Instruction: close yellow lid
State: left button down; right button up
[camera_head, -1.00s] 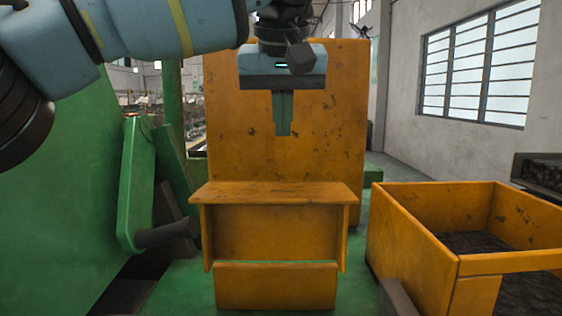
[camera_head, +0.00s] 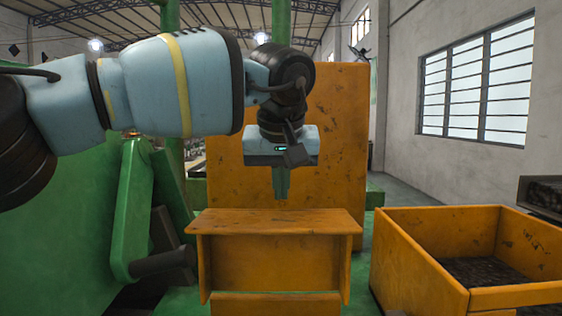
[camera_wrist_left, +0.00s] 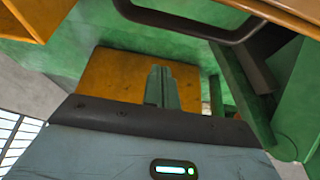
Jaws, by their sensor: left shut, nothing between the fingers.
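The worn orange-yellow lid panel (camera_head: 340,130) stands upright behind my left gripper in the head view. In front of it is a yellow box-like part with a flat top ledge (camera_head: 275,222). My left gripper (camera_head: 281,196) points down in front of the panel, its fingers shut and empty. Its tips show just above the ledge's back edge; I cannot tell whether they touch anything. In the left wrist view the shut fingers (camera_wrist_left: 160,75) show against a yellow surface (camera_wrist_left: 115,75) and green machine parts. My right gripper is not in view.
An open yellow bin (camera_head: 425,270) with dark contents stands at the right. A green machine body (camera_head: 70,230) and a green lever (camera_head: 133,210) stand at the left. A wall with a barred window (camera_head: 478,80) is at the back right.

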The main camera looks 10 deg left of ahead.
pick_arm(q)
jog(key=s, duration=0.1)
jog(key=s+f+p, duration=0.1)
jog(key=s, duration=0.1)
jog(key=shift+s+d+f, duration=0.15)
jog(key=shift+s+d, duration=0.05)
jog(key=shift+d, duration=0.1)
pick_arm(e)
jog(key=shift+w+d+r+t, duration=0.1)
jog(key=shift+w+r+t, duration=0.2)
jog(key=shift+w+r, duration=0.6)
